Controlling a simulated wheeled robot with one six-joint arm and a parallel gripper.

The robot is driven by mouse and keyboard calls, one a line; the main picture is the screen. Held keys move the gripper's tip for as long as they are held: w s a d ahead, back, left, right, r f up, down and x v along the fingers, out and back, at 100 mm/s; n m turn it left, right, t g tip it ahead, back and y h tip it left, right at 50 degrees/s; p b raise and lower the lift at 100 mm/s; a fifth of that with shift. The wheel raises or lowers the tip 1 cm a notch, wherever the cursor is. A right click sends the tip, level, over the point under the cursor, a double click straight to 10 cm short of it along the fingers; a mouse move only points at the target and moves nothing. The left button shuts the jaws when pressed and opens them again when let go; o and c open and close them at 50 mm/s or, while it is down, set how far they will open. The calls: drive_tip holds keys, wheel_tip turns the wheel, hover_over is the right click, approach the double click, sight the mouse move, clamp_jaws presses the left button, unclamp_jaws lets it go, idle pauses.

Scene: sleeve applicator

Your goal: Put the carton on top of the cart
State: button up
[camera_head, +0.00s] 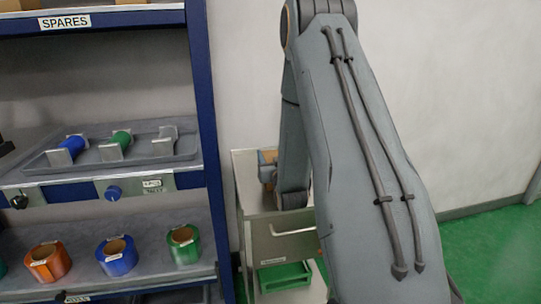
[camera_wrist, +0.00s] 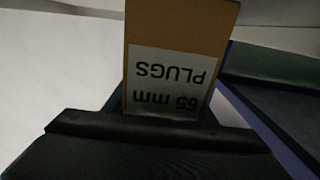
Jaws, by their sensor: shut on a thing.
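The brown carton (camera_wrist: 180,28) fills the upper middle of the wrist view, its white label reading "65 mm PLUGS" upside down. My gripper (camera_wrist: 150,122) is shut on it; a dark finger crosses in front of the carton's lower part. In the head view a small part of the carton (camera_head: 269,156) shows beside my arm, at the cart's top. The cart (camera_head: 256,240) is pale, with a drawer and handle, and stands right of the shelf rack. My arm hides much of its top, so I cannot tell whether the carton touches it.
A blue-framed shelf rack (camera_head: 210,130) stands close on the left. It holds a grey tray (camera_head: 98,165) with blue and green spools, and orange, blue and green tape rolls (camera_head: 117,256) below. A green bin (camera_head: 284,277) sits low in the cart. Green floor (camera_head: 490,240) is clear at right.

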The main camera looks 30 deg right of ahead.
drive_tip(key=shift+f, duration=0.1)
drive_tip(key=o, duration=1.4)
drive_tip(key=shift+f, duration=0.1)
drive_tip(key=shift+c, duration=0.2)
drive_tip(key=shift+r+p, duration=0.35)
drive_tip(key=shift+r, duration=0.2)
drive_tip(key=b+v, duration=0.1)
drive_tip(key=v, duration=1.1)
drive_tip(key=shift+r+b, duration=0.15)
drive_tip(key=shift+b, duration=0.15)
drive_tip(key=shift+s, duration=0.1)
